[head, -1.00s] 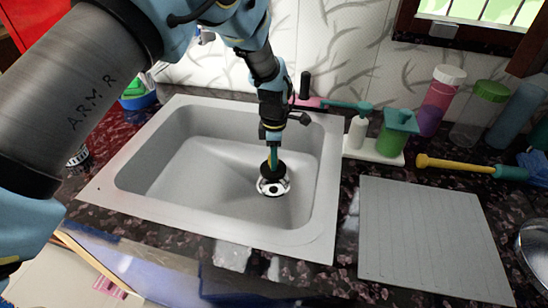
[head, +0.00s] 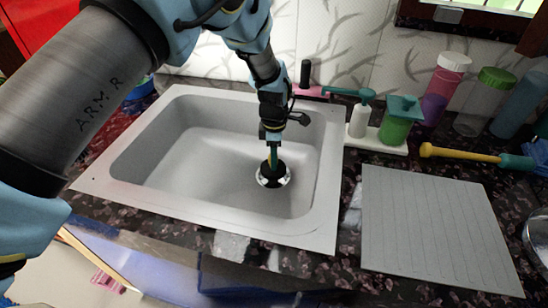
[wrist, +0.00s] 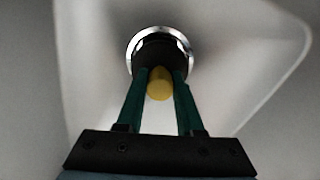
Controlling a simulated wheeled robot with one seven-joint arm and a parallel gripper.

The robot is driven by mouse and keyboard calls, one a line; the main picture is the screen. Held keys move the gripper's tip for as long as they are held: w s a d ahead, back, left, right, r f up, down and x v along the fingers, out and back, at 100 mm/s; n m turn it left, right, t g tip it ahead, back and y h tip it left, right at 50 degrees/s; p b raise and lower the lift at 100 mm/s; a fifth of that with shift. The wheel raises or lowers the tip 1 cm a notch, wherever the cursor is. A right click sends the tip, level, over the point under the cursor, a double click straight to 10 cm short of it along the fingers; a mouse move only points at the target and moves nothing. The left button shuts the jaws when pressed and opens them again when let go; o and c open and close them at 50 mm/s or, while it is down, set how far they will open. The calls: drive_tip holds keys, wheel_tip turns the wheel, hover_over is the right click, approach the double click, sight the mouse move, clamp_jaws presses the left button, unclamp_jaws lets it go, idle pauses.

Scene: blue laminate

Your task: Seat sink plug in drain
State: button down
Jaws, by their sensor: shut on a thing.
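The grey sink (head: 205,150) is set in the dark counter. Its drain (head: 287,181) is a chrome ring on the basin floor at the right, also in the wrist view (wrist: 131,52). The black sink plug (head: 270,171) is over the drain and covers most of its opening. The wrist view shows the plug's yellow knob (wrist: 160,86) between two green fingers. My gripper (head: 272,157) is shut on the plug and points down into the basin. The chrome rim shows around the dark plug. I cannot tell whether the plug is fully down in the ring.
A black faucet (head: 304,75) stands behind the sink. A soap tray (head: 375,145) holds a white pump bottle and a green dispenser at right. A grey ridged mat (head: 430,225) covers the right counter. The basin's left is clear.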

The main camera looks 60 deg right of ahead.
drive_tip(key=shift+f, duration=0.15)
idle(0.5)
drive_tip(key=shift+f+b, duration=1)
drive_tip(key=shift+f, duration=0.15)
drive_tip(key=shift+f, duration=0.15)
drive_tip(key=shift+f+b, duration=0.55)
drive_tip(key=shift+f, duration=0.1)
drive_tip(key=shift+c, duration=2.3)
unclamp_jaws()
drive_tip(key=shift+r, duration=0.15)
wheel_tip(320, 180, up, 11)
drive_tip(key=b, duration=0.2)
drive_tip(key=shift+f+b, duration=0.2)
drive_tip(key=shift+b, duration=0.2)
